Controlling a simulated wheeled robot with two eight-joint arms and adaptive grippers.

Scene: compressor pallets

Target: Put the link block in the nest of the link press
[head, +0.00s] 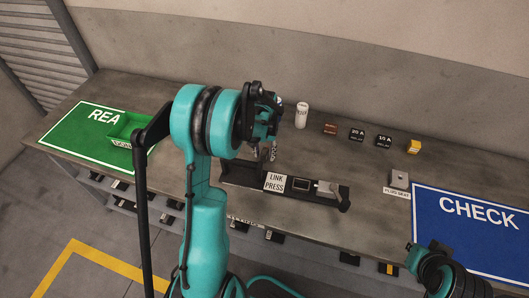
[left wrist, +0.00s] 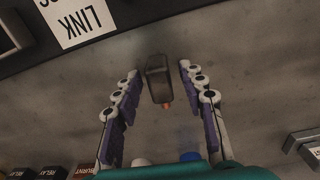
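A dark grey block with a copper-coloured end, which looks like the link block (left wrist: 157,78), lies on the bench in the left wrist view. My left gripper (left wrist: 157,85) is open, with its fingers on either side of the block and gaps on both sides. In the head view my left gripper (head: 267,135) points down behind the link press (head: 230,174) and hides the block. The press has a white label, a dark square recess that may be the nest (head: 300,184), and a lever at its right end. My right gripper (head: 420,258) is at bottom right, its fingers unclear.
A white cylinder (head: 302,115), a brown block (head: 330,129), two black relays (head: 357,135) and a yellow block (head: 413,146) stand along the back. A plug seat (head: 399,180) is at right, beside the blue CHECK mat (head: 470,235). A green tray (head: 124,128) is at left.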

